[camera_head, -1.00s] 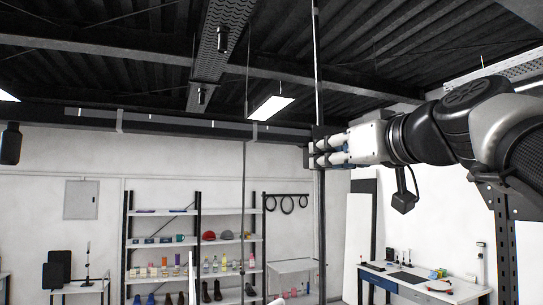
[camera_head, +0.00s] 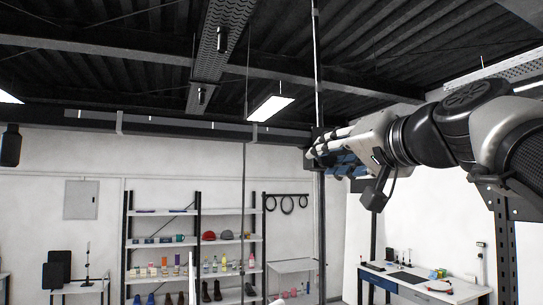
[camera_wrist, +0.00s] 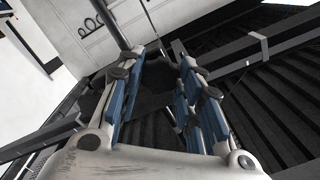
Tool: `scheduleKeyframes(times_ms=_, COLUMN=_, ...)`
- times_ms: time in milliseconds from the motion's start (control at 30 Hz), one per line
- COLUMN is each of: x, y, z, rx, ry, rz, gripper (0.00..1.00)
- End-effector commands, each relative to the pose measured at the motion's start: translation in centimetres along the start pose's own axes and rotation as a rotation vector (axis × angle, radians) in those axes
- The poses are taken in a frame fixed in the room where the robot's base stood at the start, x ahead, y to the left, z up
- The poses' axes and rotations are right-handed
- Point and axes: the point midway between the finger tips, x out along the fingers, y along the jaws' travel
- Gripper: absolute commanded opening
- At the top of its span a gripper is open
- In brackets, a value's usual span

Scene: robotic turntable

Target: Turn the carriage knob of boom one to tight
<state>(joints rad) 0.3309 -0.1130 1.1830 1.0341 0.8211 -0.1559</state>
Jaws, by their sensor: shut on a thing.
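My gripper (camera_head: 325,154) is at the dark upright post in the middle of the head view, at the height of the dark carriage (camera_head: 317,132). The fingers point left and are shut on the carriage knob, which they mostly hide in the head view. In the wrist view, my gripper (camera_wrist: 157,75) has its blue-padded fingers either side of a dark round shape, the knob (camera_wrist: 158,73). The post (camera_wrist: 112,22) runs away towards the top left there. Any marking for tight or loose cannot be read.
A thin pole (camera_head: 243,190) hangs left of the post. Behind stand a shelf unit (camera_head: 163,245) with bottles and shoes, and a white workbench (camera_head: 420,283) at the right. Dark beams (camera_head: 150,121) cross overhead. The space around my wrist looks clear.

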Motion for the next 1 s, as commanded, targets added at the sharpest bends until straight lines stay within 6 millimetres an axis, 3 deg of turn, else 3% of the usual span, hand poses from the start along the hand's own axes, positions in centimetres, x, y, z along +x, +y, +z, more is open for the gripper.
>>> scheduleKeyframes(times_ms=600, x=-0.08, y=-0.21, z=-0.23, rx=0.567, ry=0.004, rz=-0.003, gripper=0.09)
scheduleKeyframes(times_ms=1000, x=-0.05, y=-0.13, z=-0.21, rx=0.791, ry=0.004, rz=-0.003, gripper=0.09)
